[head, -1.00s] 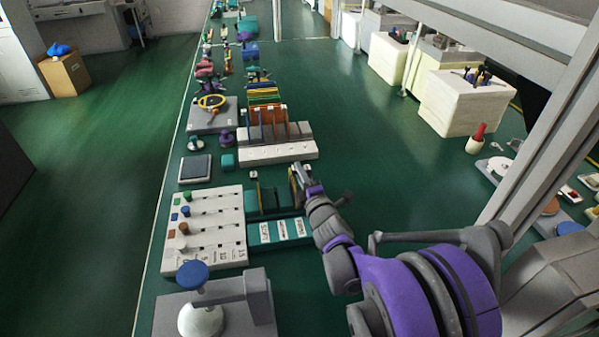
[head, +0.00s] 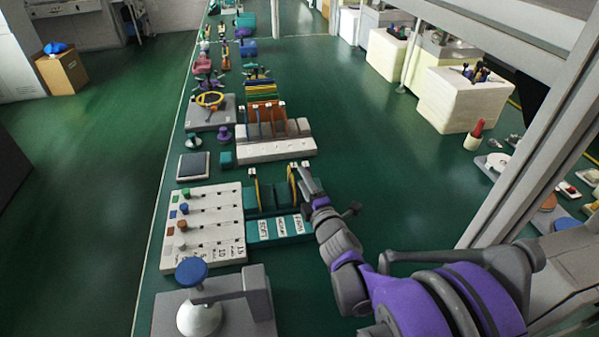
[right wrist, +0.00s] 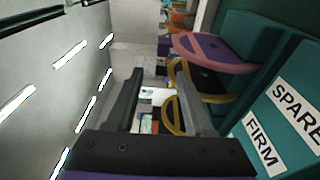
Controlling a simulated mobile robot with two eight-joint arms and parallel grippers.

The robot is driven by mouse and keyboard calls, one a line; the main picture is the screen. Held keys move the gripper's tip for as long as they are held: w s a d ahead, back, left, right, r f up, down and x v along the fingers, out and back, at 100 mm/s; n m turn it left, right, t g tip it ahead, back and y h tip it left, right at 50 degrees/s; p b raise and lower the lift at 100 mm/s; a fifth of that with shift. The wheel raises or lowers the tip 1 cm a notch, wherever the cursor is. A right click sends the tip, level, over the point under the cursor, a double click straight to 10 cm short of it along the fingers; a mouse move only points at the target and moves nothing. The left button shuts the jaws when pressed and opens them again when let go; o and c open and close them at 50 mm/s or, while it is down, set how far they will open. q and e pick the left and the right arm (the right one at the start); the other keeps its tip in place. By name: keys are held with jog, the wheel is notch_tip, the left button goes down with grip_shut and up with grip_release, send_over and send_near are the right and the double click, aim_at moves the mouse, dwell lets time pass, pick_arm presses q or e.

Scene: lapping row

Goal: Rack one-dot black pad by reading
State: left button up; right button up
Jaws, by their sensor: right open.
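A teal rack (head: 262,232) with white word labels stands right of the white peg board. Two thin yellow-edged pads stand upright in it, a left one (head: 257,188) and a right one (head: 291,182). My right gripper (head: 305,176) is beside the right pad, at the rack's right end. In the right wrist view the gripper (right wrist: 158,100) is open. A black pad with a yellow rim (right wrist: 176,118) shows beyond and partly behind one finger. Labels read FIRM and SPARE. I cannot make out dots on any pad. My left gripper is out of view.
A white board (head: 205,228) with coloured knobs and numbers lies left of the rack. A grey stand with a blue knob (head: 191,271) is in front. A pale rack (head: 275,148) with orange and grey dividers stands behind.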

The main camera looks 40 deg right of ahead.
jog(key=v, duration=0.6)
dwell(0.4)
